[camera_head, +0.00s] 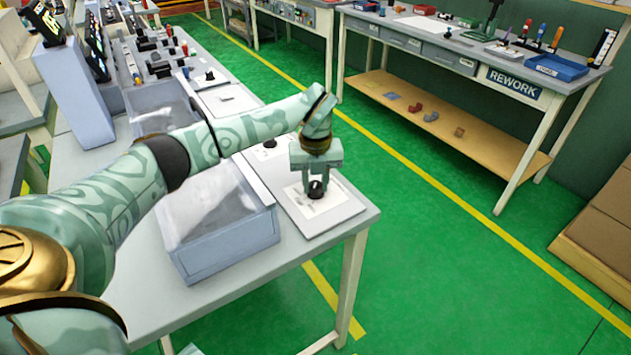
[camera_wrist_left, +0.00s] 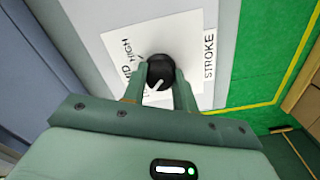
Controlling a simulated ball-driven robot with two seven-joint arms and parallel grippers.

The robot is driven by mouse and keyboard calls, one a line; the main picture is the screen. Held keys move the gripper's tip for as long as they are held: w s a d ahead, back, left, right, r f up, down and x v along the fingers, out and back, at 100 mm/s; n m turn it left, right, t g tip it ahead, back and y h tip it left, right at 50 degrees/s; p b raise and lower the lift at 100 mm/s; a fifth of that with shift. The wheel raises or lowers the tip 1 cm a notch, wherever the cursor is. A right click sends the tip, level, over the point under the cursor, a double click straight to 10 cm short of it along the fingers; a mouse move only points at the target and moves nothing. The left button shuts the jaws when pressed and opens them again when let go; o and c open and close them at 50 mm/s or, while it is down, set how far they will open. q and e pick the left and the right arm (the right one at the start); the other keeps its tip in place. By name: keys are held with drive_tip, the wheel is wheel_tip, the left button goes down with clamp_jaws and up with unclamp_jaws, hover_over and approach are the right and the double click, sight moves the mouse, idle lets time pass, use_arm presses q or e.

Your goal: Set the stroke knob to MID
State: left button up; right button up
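The black stroke knob (camera_wrist_left: 161,66) sits on a white label plate (camera_wrist_left: 197,22) marked STROKE, HIGH and MID in the left wrist view. A third label by my left finger is mostly hidden. The white pointer on the knob slants down and left in that view, toward the hidden label rather than MID. My left gripper (camera_wrist_left: 161,82) points down with one finger on each side of the knob, and both appear to touch it. In the head view, my left gripper (camera_head: 318,190) straddles the knob (camera_head: 317,188) near the table's front corner. My right gripper is not in view.
A grey-blue bin (camera_head: 225,248) with clear plastic bags stands beside the label plate. More controls and screens line the table farther back. A REWORK bench (camera_head: 513,83) stands across the green floor, with open floor between.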

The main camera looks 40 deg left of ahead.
use_arm(q)
drive_tip(key=shift+r+m+p, duration=0.2)
drive_tip(key=shift+m+p, duration=0.4)
drive_tip(key=shift+p, duration=0.05)
drive_tip(key=shift+r+m+p, duration=0.1)
drive_tip(key=shift+m+p, duration=0.9)
drive_tip(key=m+p, duration=0.2)
drive_tip(key=m, duration=0.1)
drive_tip(key=shift+f+m+p, duration=0.2)
drive_tip(key=shift+m+p, duration=0.35)
drive_tip(key=shift+m, duration=0.75)
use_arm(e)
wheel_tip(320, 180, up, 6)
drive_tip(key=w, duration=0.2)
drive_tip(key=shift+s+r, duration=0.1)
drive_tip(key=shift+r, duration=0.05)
use_arm(q)
drive_tip(key=o, duration=1)
